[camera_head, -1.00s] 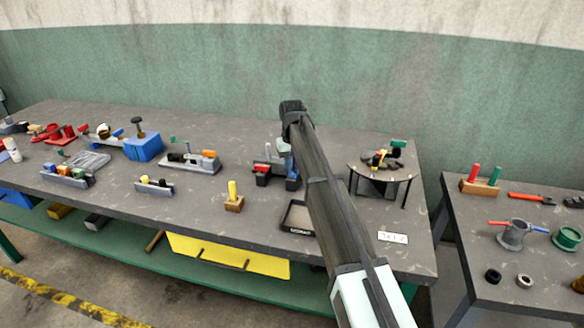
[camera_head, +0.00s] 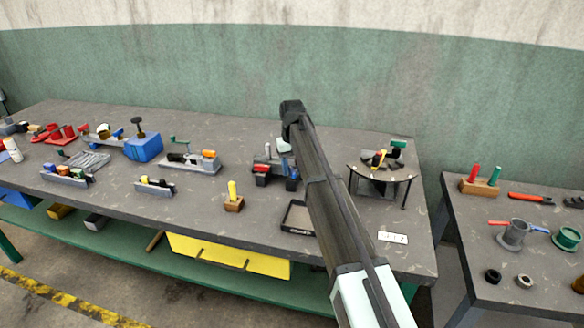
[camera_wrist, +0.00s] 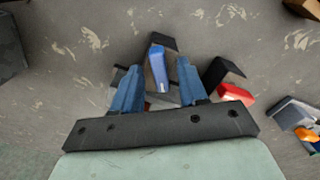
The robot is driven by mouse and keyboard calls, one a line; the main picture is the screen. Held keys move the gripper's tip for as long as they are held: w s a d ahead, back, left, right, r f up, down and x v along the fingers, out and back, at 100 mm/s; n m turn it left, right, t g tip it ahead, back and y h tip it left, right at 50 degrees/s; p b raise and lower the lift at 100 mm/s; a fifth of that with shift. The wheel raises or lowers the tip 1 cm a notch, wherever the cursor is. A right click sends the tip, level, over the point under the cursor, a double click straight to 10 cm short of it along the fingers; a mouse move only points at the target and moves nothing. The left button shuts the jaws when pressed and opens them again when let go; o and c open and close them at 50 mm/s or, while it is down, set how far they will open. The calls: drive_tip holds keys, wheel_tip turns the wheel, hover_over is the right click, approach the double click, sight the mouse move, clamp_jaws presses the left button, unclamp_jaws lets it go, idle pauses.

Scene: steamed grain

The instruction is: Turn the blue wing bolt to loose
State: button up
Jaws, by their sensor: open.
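The blue wing bolt (camera_wrist: 159,72) shows in the wrist view as an upright-looking blue bar on a dark block (camera_wrist: 163,41). My gripper (camera_wrist: 158,64) is open, with one blue finger on each side of the bolt and a visible gap to each. Whether the fingertips are level with the bolt or above it, I cannot tell. A red part (camera_wrist: 238,93) on another dark block lies just right of my gripper. In the head view my arm hides much of the fixture; its blue part (camera_head: 292,184) and red part (camera_head: 262,169) show left of the arm.
A black-rimmed tray (camera_head: 289,220) lies in front of the fixture. A round stand (camera_head: 358,173) with small parts is to the right, a wooden block with a yellow peg (camera_head: 232,190) to the left. A grey fixture with orange parts (camera_wrist: 306,133) is at the wrist view's right edge.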

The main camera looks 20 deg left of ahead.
sight(292, 170)
wheel_tip(292, 170, up, 14)
drive_tip(key=shift+f, duration=0.15)
idle(0.4)
